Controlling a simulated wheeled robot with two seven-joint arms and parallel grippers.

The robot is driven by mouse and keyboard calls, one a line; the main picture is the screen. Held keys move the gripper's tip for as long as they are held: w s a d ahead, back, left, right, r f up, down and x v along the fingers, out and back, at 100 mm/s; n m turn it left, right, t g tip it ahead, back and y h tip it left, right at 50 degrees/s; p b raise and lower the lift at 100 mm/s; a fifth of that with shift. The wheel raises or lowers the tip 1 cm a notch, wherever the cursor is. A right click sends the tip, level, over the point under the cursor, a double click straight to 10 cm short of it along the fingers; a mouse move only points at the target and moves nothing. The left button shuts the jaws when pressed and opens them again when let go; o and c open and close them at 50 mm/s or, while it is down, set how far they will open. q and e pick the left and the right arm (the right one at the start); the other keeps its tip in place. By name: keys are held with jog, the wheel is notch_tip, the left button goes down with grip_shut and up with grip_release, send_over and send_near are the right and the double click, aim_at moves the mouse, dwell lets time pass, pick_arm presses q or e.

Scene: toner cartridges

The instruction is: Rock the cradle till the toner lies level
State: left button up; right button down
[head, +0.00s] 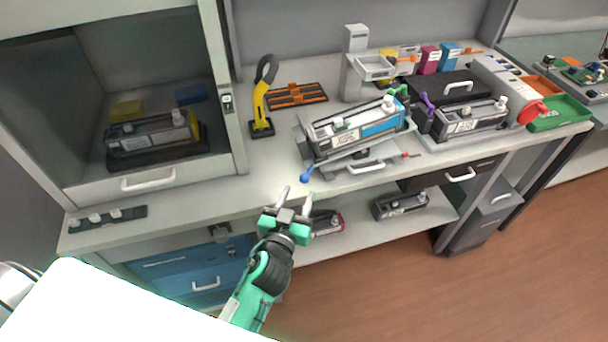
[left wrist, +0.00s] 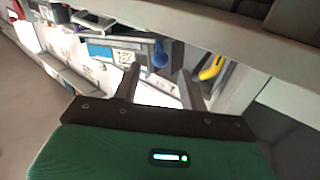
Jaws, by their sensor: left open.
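The cradle (head: 345,168) stands on the bench right of centre. A toner cartridge (head: 352,130) with a blue panel lies in it, tilted, its right end higher in the head view. A blue ball knob (head: 306,178) sticks out at the cradle's front left; it also shows in the left wrist view (left wrist: 160,58). My left gripper (head: 297,195) is open and empty, in front of the bench edge, just short of the knob. In the left wrist view the knob appears just beyond the open fingers (left wrist: 157,80). The toner inside the cartridge cannot be made out. My right gripper is not in view.
A yellow-and-black tool (head: 261,105) stands left of the cradle. Another cartridge (head: 468,120) sits to the right. A cabinet (head: 150,85) with a cartridge inside is at the left. Below the bench top is a shelf (head: 360,225) with cartridges. The bench front between cabinet and cradle is clear.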

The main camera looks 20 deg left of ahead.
aim_at(303, 182)
pick_arm(q)
jog(key=w+p, duration=0.1)
jog(key=w, duration=0.4)
jog(key=shift+w, duration=0.6)
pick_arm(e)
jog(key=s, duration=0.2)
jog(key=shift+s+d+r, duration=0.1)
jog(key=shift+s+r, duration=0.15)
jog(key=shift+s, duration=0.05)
pick_arm(q)
jog(key=shift+c, duration=0.2)
